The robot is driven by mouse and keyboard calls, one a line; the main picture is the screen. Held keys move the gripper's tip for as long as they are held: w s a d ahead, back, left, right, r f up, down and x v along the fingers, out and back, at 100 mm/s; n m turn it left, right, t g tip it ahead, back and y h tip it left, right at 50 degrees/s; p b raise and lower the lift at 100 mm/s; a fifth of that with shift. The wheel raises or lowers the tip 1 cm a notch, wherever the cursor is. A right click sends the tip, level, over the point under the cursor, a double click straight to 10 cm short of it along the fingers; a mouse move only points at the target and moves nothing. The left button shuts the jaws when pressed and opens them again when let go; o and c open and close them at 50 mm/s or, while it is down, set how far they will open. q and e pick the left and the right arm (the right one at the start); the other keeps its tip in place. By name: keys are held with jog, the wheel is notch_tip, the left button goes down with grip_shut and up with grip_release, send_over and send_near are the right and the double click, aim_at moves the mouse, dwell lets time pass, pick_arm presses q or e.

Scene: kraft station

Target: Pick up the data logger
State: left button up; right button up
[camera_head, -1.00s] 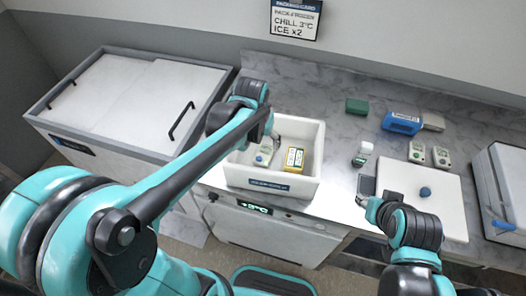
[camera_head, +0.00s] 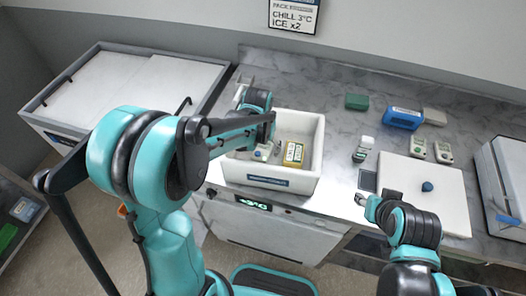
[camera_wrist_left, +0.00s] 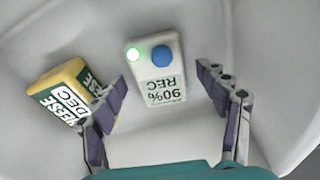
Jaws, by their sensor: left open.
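The data logger (camera_wrist_left: 155,62) is a white device with a lit green lamp, a blue button and a panel reading "REC 90%". It is inside the white box (camera_head: 268,184), where it shows partly in the head view (camera_head: 262,153), next to a yellow pack. My left gripper (camera_wrist_left: 163,76) is open over the box. Its fingers are on either side of the logger's lower part in the wrist view, with gaps on both sides. Whether they reach its height I cannot tell. My right gripper (camera_head: 362,199) is by the counter's front edge; its jaws are too small to read.
The yellow pack (camera_wrist_left: 66,92) is close to the left finger in the wrist view. The box walls surround both. Two similar small devices (camera_head: 418,149) (camera_head: 443,152), a blue pack (camera_head: 402,118), a green block (camera_head: 357,101) and a white board (camera_head: 440,185) are on the counter to the right.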

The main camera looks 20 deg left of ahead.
pick_arm(q)
jog(key=c, duration=1.3)
